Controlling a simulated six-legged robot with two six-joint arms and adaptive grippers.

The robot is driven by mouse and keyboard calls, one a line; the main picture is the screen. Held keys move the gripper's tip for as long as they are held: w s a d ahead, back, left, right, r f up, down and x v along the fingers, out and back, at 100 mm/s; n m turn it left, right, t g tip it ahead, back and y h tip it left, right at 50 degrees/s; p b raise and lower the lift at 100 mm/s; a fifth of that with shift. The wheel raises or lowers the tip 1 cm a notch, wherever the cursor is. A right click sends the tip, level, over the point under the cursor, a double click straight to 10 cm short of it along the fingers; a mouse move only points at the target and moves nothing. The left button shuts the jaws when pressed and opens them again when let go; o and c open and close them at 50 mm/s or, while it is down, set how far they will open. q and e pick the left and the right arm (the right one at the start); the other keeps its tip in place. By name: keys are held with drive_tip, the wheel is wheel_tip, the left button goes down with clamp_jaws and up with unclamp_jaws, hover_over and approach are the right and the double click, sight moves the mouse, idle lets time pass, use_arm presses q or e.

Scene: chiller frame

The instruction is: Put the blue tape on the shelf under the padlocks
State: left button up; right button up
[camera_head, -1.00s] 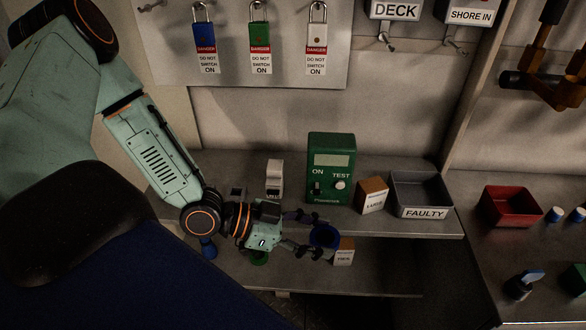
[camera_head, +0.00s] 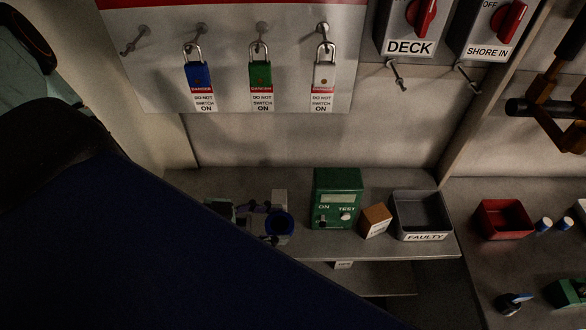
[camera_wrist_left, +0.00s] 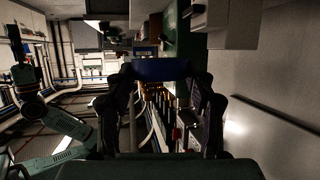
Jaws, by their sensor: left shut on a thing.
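The blue tape (camera_head: 279,224) is a dark blue ring, held by my left gripper (camera_head: 270,222) over the upper shelf (camera_head: 220,182). I cannot tell whether it touches the surface. In the left wrist view the tape (camera_wrist_left: 160,69) sits between the two fingertips. My left arm is mostly hidden behind my dark blue body. Blue, green and white padlocks (camera_head: 198,75) (camera_head: 260,75) (camera_head: 324,75) hang on the board above the shelf. My right gripper cannot be made out; a teal arm shows at the left of the wrist view.
To the right are a green tester (camera_head: 336,190), a brown box (camera_head: 375,219) and a grey FAULTY bin (camera_head: 422,236). A lower shelf (camera_head: 385,281) runs below. The red bin (camera_head: 503,232) stands farther right.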

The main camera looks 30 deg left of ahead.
sight(275, 190)
use_arm(q)
drive_tip(key=shift+s+d+r, duration=0.15)
drive_tip(key=shift+r, duration=0.1)
drive_tip(key=shift+w+r, duration=0.15)
drive_tip(key=shift+w, duration=0.15)
drive_tip(key=w+a, duration=0.2)
drive_tip(key=w, duration=0.1)
drive_tip(key=w+a+b, duration=0.1)
drive_tip(key=w, duration=0.1)
drive_tip(key=w+a, duration=0.2)
drive_tip(key=w, duration=0.1)
drive_tip(key=shift+w+a+f+b, duration=0.3)
drive_tip(key=shift+w+f+b, duration=0.05)
drive_tip(key=shift+f+b, duration=0.05)
drive_tip(key=w+a+b, duration=0.1)
drive_tip(key=w+b, duration=0.1)
drive_tip(key=w+a+f+b, duration=0.1)
drive_tip(key=w+b, duration=0.1)
drive_tip(key=w+a+b, duration=0.2)
drive_tip(key=shift+w+f, duration=0.4)
drive_tip(key=shift+f+b, duration=0.2)
drive_tip(key=shift+b, duration=0.2)
drive_tip(key=shift+s+d, duration=0.2)
drive_tip(key=shift+s, duration=0.05)
use_arm(e)
wheel_tip(275, 190, down, 9)
drive_tip(key=s+d, duration=0.1)
